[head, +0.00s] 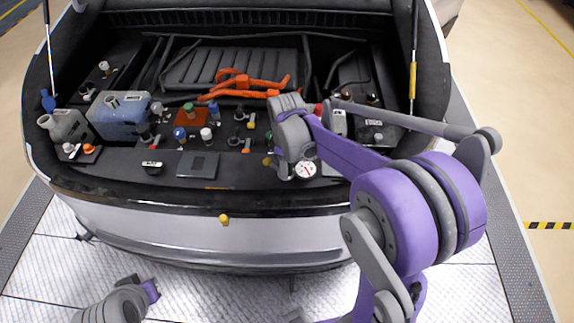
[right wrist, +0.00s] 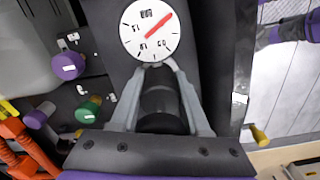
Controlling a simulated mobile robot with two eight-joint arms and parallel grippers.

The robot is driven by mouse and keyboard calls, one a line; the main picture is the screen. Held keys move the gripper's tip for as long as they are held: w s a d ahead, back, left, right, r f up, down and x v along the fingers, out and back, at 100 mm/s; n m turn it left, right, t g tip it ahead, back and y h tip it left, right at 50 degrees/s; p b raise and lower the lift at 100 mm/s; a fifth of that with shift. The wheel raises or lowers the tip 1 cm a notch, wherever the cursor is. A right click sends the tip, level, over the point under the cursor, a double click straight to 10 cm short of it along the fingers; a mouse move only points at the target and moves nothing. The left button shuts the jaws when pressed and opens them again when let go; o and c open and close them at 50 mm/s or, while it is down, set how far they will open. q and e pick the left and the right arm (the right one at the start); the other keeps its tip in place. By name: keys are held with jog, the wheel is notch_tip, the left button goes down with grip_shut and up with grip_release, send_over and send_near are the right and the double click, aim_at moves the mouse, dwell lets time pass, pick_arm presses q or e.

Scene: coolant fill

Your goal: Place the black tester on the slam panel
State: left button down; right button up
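The black tester (right wrist: 162,100), with a round white dial (right wrist: 150,28) and red needle, is between the fingers of my right gripper (right wrist: 155,68). The fingers close in around its dark body just below the dial. In the head view the dial (head: 306,169) shows at the front right of the engine bay, over or close to the slam panel; I cannot tell whether it touches. The slam panel (head: 125,181) is the dark strip along the bay's front edge. My left gripper (head: 150,290) is low at the left, in front of the bumper; its fingers are unclear.
A dark grey rectangular pad (head: 198,165) lies on the panel's middle. Behind it stand several coloured caps, a blue tank (head: 118,118) and an orange hose (head: 240,86). Prop rods rise at both sides.

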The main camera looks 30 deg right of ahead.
jog(key=o, duration=0.3)
jog(key=shift+s, duration=0.1)
jog(key=shift+o, duration=0.2)
jog(key=shift+r, duration=0.3)
notch_tip(320, 180, up, 11)
jog(key=shift+r+p, duration=0.1)
jog(key=shift+p, duration=0.45)
jog(key=shift+a+r, duration=0.1)
jog(key=shift+r, duration=0.1)
jog(key=s+a+f+m+t, duration=0.3)
jog(key=s+m, duration=0.1)
jog(key=s, duration=0.3)
jog(key=s+a+f+m+t, duration=0.3)
jog(key=s+m, duration=0.1)
jog(key=s, duration=0.4)
jog(key=shift+a+f+m, duration=0.2)
jog(key=shift+m, duration=0.2)
